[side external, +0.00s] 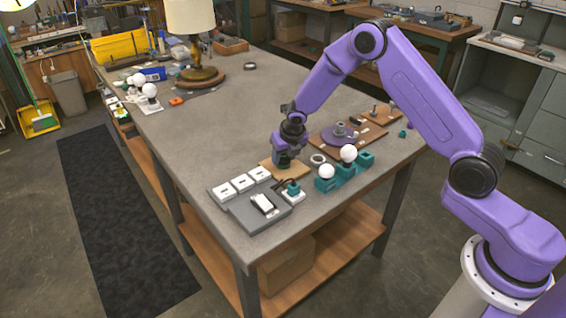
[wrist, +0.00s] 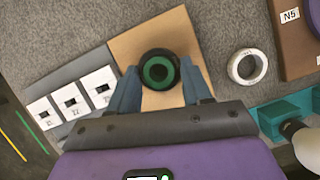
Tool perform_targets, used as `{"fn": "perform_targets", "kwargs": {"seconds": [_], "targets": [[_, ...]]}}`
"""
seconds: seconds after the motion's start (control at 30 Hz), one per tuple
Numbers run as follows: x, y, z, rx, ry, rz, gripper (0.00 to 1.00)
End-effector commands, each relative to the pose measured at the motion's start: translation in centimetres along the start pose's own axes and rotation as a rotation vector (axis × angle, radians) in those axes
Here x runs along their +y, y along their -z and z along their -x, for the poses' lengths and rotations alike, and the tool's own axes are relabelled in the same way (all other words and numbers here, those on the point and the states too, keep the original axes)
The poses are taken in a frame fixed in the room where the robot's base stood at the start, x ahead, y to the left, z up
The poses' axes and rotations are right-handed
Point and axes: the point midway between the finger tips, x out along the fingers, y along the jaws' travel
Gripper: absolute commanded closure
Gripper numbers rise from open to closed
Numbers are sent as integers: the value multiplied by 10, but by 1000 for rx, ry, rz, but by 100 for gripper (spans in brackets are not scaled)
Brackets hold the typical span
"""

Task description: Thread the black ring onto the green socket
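The green socket (wrist: 159,73) is at the wooden board (wrist: 128,45), seen from above with a dark centre. The black ring (wrist: 144,70) surrounds the green in the wrist view; I cannot tell how far down on the socket it sits. My gripper (wrist: 160,68) has one finger at each side of the ring, and both fingertips appear to touch its outer edge. In the side view my gripper (side external: 283,160) points down just over the wooden board (side external: 268,167), and the fingers hide most of the ring and socket.
A white ring (wrist: 247,67) lies right of the board. Teal holders (side external: 345,170) with white bulbs (side external: 348,153) stand close by to the right. White switches (wrist: 71,99) on a grey base lie to the left. A lamp (side external: 195,45) stands at the table's far end.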

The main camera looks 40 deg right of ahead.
Motion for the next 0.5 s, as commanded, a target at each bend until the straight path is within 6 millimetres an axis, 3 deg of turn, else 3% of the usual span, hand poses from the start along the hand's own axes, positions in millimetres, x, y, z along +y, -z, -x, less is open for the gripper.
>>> {"fn": "perform_targets", "kwargs": {"seconds": [0.23,0.5], "targets": [[4,0,0,-1,14,-38,100],[7,0,-1,-2,113,-277,100]]}}
